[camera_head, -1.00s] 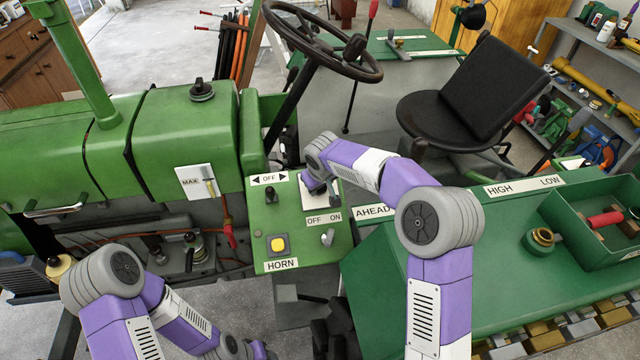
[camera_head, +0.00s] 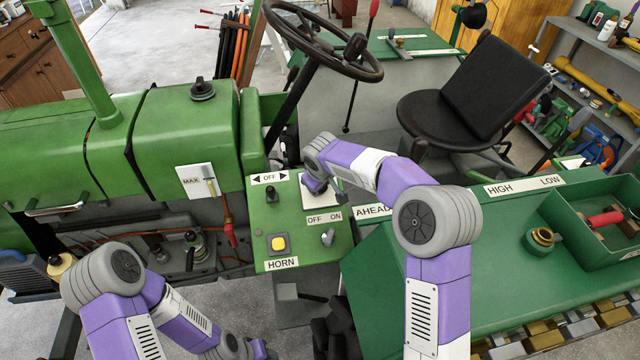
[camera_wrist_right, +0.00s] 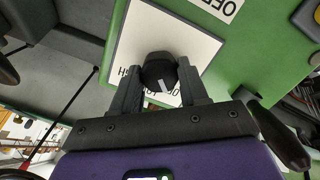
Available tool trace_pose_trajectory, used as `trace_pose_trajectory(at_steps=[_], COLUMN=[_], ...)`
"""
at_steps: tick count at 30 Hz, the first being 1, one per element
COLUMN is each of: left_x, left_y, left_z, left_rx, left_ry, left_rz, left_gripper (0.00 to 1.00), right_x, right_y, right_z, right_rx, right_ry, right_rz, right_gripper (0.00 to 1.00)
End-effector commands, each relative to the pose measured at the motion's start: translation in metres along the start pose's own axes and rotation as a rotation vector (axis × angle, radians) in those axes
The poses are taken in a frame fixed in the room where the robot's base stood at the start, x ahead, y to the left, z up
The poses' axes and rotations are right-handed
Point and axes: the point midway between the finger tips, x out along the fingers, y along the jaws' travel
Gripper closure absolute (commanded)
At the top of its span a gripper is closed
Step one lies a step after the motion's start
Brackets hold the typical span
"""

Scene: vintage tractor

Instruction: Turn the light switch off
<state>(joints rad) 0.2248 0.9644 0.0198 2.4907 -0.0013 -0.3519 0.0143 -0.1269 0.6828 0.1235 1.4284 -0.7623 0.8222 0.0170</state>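The green control panel (camera_head: 262,224) is in the middle of the head view. A white plate (camera_head: 309,202) on it is partly covered by my right wrist. In the right wrist view the white plate (camera_wrist_right: 140,35) carries a black rotary knob (camera_wrist_right: 160,71) with a white pointer mark. Lettering beside the knob is mostly hidden. My right gripper (camera_wrist_right: 160,82) has one finger on each side of the knob, and both appear to touch it. A small toggle (camera_head: 327,237) under an "OFF ON" label stands clear of my gripper. My left arm is low at the left; its gripper is out of view.
A yellow horn button (camera_head: 279,244) and a black lever (camera_head: 270,194) under an arrowed "OFF" label share the panel. The steering wheel (camera_head: 345,62) is above it and the black seat (camera_head: 470,95) is to the right. A green tray (camera_head: 560,222) stands at right.

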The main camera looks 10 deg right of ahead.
Motion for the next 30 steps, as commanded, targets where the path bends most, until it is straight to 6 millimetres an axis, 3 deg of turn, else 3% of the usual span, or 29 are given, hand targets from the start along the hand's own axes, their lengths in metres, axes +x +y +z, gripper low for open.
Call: trace_pose_trajectory(at_steps=[1, 4, 14, 24, 30], left_x=[0.0, 0.0, 0.0, 0.003, 0.004], left_y=[0.0, 0.0, 0.0, -0.001, -0.001], left_z=[0.0, 0.0, 0.0, 0.0, 0.0], left_rx=[0.0, 0.0, 0.0, 0.0, 0.0], left_ry=[0.0, 0.0, 0.0, 0.0, 0.0], left_rz=[0.0, 0.0, 0.0, 0.0, 0.0], left_gripper=[0.57, 0.57, 0.57, 0.57, 0.57], right_x=[-0.001, 0.0, -0.003, -0.055, -0.074], right_y=[0.0, 0.0, 0.0, 0.0, 0.0], right_z=[0.0, 0.0, 0.0, -0.001, 0.0], right_rx=[0.0, 0.001, 0.002, 0.001, 0.002], right_ry=[0.001, 0.001, 0.001, 0.005, 0.001], right_rz=[0.001, 0.0, 0.001, 0.001, 0.001], right_gripper=[0.48, 0.33, 0.32, 0.32, 0.32])
